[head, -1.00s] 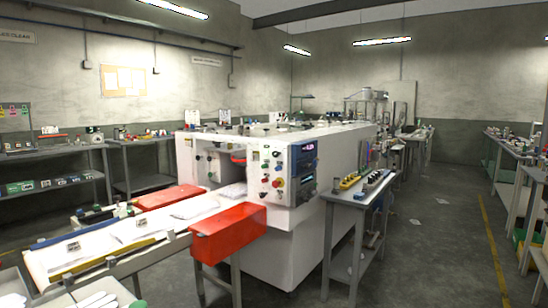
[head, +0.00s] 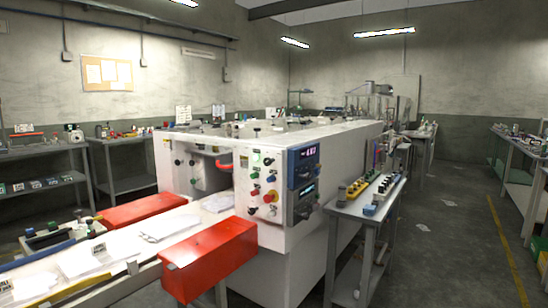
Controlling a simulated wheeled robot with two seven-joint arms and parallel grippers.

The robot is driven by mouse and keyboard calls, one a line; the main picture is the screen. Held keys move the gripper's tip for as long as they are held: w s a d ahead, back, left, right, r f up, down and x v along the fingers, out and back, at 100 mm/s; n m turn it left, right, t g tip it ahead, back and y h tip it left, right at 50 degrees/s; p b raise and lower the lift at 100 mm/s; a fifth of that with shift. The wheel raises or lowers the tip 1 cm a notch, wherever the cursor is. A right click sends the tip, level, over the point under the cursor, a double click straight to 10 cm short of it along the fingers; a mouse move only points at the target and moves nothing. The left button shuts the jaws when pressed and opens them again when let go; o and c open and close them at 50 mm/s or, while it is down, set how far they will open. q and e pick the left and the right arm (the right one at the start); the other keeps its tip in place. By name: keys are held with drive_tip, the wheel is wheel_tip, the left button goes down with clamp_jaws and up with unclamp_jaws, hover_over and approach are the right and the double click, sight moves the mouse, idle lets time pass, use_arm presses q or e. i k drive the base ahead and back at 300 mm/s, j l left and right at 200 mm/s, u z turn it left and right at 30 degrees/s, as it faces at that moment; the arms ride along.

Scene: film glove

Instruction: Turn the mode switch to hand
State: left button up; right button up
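The control panel (head: 267,187) is on the front end face of a large white machine, facing me. It carries several coloured buttons and knobs, among them a red knob (head: 271,196) on a pale plate. A dark blue module with lit displays (head: 303,170) sits at the panel's right corner. Several dark knobs (head: 194,181) show on the machine's face further left. I cannot tell which control is the mode switch, nor its setting, as the labels are too small to read. Neither of my grippers is in view.
A red box (head: 208,258) juts out below the panel, beside a conveyor (head: 110,250) carrying white packets. A grey side table (head: 340,207) with small parts stands right of the machine. Shelving (head: 50,160) lines the left wall.

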sight(267, 162)
drive_tip(key=i+l, duration=0.1)
drive_tip(key=i, duration=1.3)
drive_tip(key=i+j, duration=0.35)
drive_tip(key=j, duration=0.3)
drive_tip(key=i+j, duration=0.2)
drive_tip(key=i+j+z, duration=0.1)
drive_tip(key=j, duration=0.3)
drive_tip(key=i, duration=0.05)
